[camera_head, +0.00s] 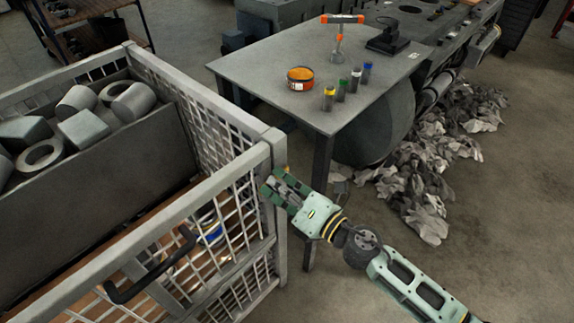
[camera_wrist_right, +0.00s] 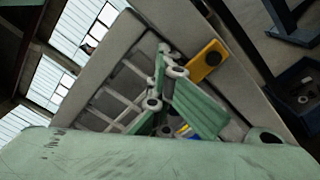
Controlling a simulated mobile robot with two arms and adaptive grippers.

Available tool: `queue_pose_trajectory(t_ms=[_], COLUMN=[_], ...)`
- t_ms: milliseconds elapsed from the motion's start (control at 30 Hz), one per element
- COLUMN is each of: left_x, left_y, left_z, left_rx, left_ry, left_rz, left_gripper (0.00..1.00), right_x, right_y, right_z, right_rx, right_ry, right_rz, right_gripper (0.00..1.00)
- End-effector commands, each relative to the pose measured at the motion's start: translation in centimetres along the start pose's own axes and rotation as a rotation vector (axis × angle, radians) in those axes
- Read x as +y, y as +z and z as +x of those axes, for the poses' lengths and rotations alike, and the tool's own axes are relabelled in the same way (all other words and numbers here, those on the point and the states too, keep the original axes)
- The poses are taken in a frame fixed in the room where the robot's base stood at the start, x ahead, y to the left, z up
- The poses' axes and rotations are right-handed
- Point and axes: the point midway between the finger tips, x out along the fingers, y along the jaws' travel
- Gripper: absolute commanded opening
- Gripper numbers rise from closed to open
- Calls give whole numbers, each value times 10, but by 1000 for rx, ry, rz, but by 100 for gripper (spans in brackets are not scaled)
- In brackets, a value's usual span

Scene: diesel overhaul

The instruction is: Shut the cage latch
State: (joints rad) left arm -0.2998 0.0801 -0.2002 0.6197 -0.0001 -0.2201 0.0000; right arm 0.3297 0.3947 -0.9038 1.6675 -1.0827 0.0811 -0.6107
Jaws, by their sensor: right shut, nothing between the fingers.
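The grey mesh cage (camera_head: 262,150) fills the left of the head view, with a corner post beside my right gripper. My right gripper (camera_head: 274,184) is shut and empty, with its fingertips close to the post. Whether they touch it I cannot tell. A yellow-orange plate with a dark hole, which looks like the cage latch (camera_wrist_right: 207,60), lies on the frame just right of the fingertips (camera_wrist_right: 168,62) in the right wrist view. In the head view only a small yellowish bit (camera_head: 287,169) shows above the gripper. My left gripper is not in view.
A black handle (camera_head: 150,268) is on the cage's near side. Grey metal parts (camera_head: 84,130) lie in a bin inside the cage. A grey table (camera_head: 260,72) with an orange tin (camera_head: 300,78) and small bottles stands behind the gripper. Crumpled rags (camera_head: 425,190) cover the floor to the right.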

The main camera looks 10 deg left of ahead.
Motion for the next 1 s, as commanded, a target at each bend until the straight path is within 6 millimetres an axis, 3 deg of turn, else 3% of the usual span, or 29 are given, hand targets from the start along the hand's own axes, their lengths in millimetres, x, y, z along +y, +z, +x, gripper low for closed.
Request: queue_pose_trajectory(t_ms=[367,667,800,1000], left_x=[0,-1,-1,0], left_y=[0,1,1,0], left_z=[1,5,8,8], left_rx=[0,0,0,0], left_ry=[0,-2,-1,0], left_rz=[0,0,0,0], left_gripper=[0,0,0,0], right_x=[-4,-5,-4,-2], right_y=[4,1,1,1], right_z=[-6,-51,-66,-71], right_rx=[-9,-4,-4,-3], right_ry=[-9,-10,-6,-3], right_rz=[-4,-4,-2,-2], right_gripper=[1,34,34,34])
